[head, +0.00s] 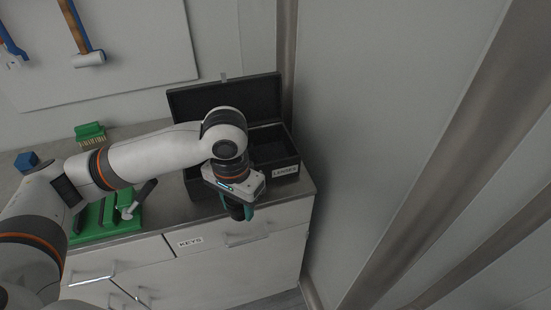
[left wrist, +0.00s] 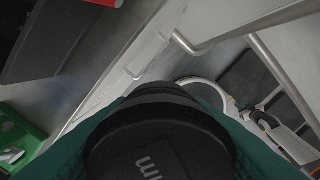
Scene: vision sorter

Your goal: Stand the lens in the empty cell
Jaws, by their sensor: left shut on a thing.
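The lens (left wrist: 160,145) is a black cylinder held end-on to the camera, filling the lower middle of the left wrist view. In the head view the dark lens (head: 237,211) hangs below my left gripper (head: 240,205), in front of the counter's front edge. The green fingers are shut on it. The black case (head: 285,172), labelled LENSES, stands open on the counter behind the gripper, its lid raised at the back. My arm covers much of its inside, and I cannot tell which cell is empty. My right gripper is not in view.
A green tray (head: 88,228) with dark slots and a handled tool stands on the counter left of the case. A green brush (head: 90,132) and a blue block (head: 27,160) lie further back. A wall (head: 380,120) rises close on the right. Drawers (head: 215,240) are below.

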